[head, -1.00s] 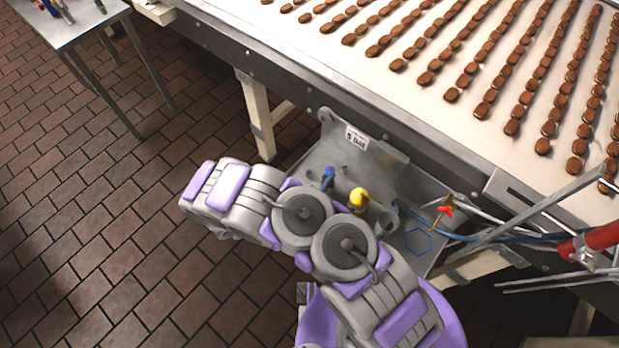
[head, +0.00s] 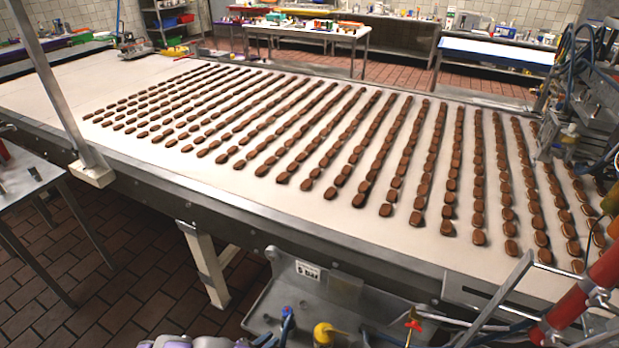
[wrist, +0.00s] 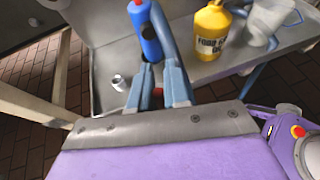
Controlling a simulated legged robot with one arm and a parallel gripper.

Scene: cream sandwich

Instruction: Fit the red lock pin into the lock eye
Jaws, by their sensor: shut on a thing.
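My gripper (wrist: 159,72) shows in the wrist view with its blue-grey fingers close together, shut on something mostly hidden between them. I cannot make out the lock eye.
A yellow oil bottle (wrist: 210,27) and a clear jug (wrist: 270,20) stand on the metal shelf (wrist: 105,60), with a small silver cylinder (wrist: 118,82). A pale table leg (wrist: 30,105) is at left. The conveyor (head: 180,165) with rows of biscuits runs above. A red cylinder (head: 570,310) is at right.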

